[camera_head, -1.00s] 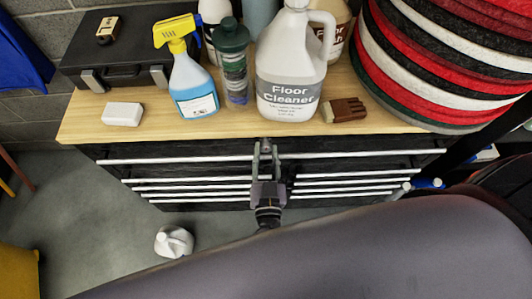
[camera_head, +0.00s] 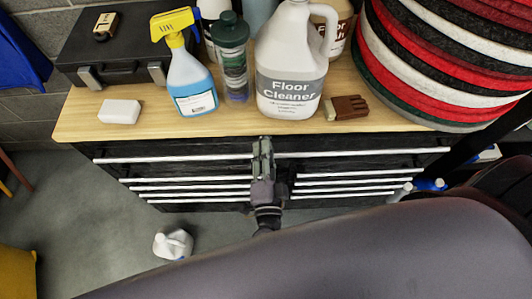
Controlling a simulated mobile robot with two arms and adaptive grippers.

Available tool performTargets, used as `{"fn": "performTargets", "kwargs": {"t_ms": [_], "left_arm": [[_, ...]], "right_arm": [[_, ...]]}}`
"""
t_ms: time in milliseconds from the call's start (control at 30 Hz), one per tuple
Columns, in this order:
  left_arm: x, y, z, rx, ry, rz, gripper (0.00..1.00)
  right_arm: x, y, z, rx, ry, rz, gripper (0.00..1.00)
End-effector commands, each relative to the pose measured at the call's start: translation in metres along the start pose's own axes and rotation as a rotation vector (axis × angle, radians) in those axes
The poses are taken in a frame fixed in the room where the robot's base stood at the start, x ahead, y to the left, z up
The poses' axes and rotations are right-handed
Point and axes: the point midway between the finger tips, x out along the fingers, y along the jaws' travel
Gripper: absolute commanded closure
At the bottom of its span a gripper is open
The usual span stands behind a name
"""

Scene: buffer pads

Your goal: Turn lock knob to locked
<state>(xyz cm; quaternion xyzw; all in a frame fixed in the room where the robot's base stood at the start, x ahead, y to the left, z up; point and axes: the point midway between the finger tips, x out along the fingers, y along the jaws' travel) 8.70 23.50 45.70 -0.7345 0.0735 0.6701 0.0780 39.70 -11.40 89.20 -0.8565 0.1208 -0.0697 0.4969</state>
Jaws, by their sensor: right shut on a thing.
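My right gripper (camera_head: 262,147) is in front of the top middle of the black tool chest (camera_head: 200,150), just below its wooden top. Its fingers are close together, shut on the lock knob, which they almost wholly hide. I cannot tell which way the knob points. My left gripper is not in view.
The wooden top (camera_head: 230,122) holds a floor cleaner jug (camera_head: 290,90), a blue spray bottle (camera_head: 191,85), a green bottle (camera_head: 232,60), a white block (camera_head: 120,111), a brush (camera_head: 346,107), a black case (camera_head: 120,55) and stacked pads (camera_head: 440,60). A white jug (camera_head: 172,243) is on the floor.

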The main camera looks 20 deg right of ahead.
Motion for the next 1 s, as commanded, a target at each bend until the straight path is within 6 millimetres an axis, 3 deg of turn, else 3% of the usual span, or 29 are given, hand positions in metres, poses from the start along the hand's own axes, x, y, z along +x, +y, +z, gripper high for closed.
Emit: {"fn": "performTargets", "kwargs": {"t_ms": [500, 1000], "left_arm": [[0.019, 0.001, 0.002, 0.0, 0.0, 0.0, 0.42], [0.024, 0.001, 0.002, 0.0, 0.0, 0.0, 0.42]], "right_arm": [[0.0, 0.001, 0.001, 0.41, 0.001, 0.0, 1.0], [0.0, 0.0, 0.0, 0.536, 0.001, 0.0, 1.0]]}}
